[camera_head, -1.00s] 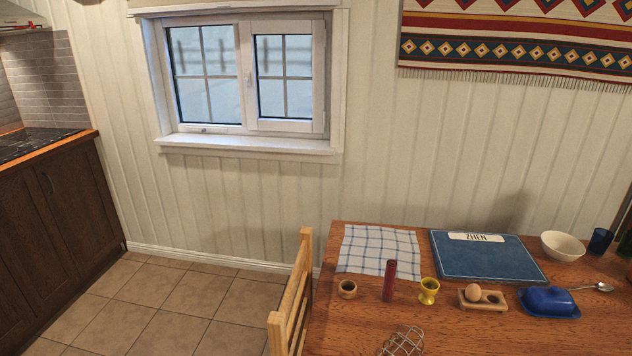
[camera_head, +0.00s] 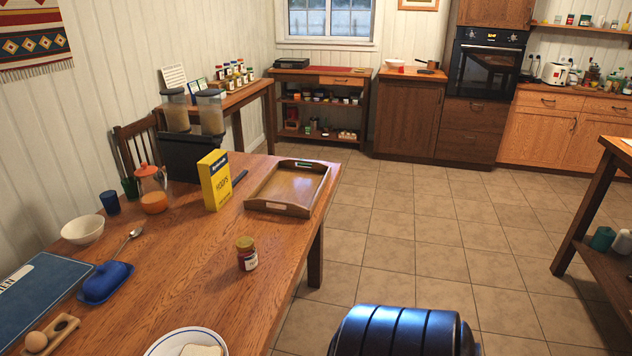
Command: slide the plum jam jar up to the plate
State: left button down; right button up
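A small jam jar (camera_head: 247,256) with a gold-brown lid, dark reddish contents and a pale label stands upright on the wooden table. Its label is too small to read. A white plate (camera_head: 158,347) with a thin blue rim line is at the bottom edge of the view, partly cut off, with a slice of bread (camera_head: 202,351) on it. The jar stands beyond the plate and to its right, apart from it, with bare table between them. Neither of my grippers is in view.
A wooden tray (camera_head: 283,208) and a yellow box (camera_head: 214,180) stand beyond the jar. The blue butter dish (camera_head: 105,283), a spoon (camera_head: 127,242) and a white bowl (camera_head: 83,230) are to the left. The table's right edge (camera_head: 290,285) runs close to the jar.

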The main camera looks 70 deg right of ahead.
aim_at(247, 261)
jog(key=z, duration=1.7)
